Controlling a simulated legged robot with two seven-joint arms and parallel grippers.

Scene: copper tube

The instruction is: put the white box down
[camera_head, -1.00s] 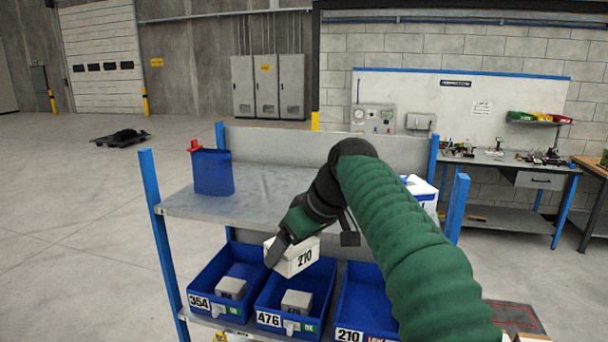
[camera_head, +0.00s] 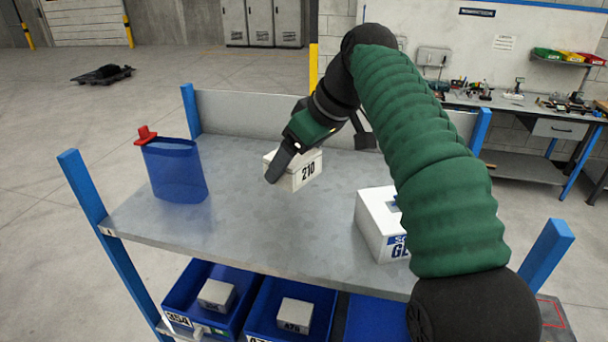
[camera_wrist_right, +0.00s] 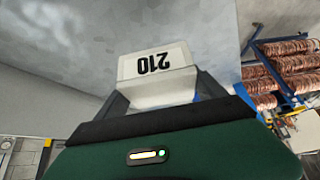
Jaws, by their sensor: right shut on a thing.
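The white box (camera_head: 306,171), marked 210, shows above the grey metal shelf top (camera_head: 255,215) in the head view. My right gripper (camera_head: 285,160) is shut on it, with a dark finger across its left side. In the right wrist view the box (camera_wrist_right: 155,66) sits between the fingers, its 210 label upside down. I cannot tell for sure whether its underside touches the shelf. My left gripper is not in view.
A blue container with a red top (camera_head: 175,172) stands at the shelf's left. A larger white box with blue print (camera_head: 372,222) stands at its right. Blue bins (camera_head: 262,322) with grey boxes sit below. The shelf's middle front is clear. Blue posts (camera_head: 85,195) rise at the corners.

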